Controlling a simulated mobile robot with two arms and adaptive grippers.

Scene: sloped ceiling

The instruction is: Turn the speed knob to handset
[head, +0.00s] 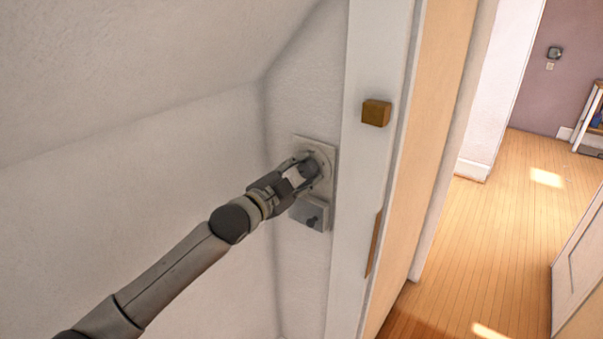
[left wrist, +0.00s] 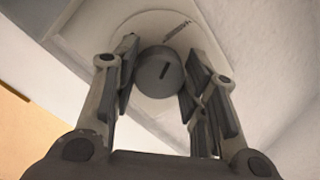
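The speed knob (head: 310,169) is a round dark grey knob on a pale plate (head: 328,156) on the wall. In the left wrist view the knob (left wrist: 160,72) shows a short dark line on its face. A pale round dial (left wrist: 139,27) with a small dark marking, too small to read, lies behind it. My left gripper (head: 308,171) reaches the knob from the left. In the left wrist view its fingers (left wrist: 159,80) stand on either side of the knob, with a narrow gap showing on each side. My right gripper is not in view.
A small grey box (head: 308,211) with a dark knob sits just below the plate. A white door frame (head: 372,60) with a brown wooden block (head: 376,113) stands close to the right. The sloped ceiling (head: 130,70) hangs at the left. Wooden floor (head: 500,240) lies open beyond the doorway.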

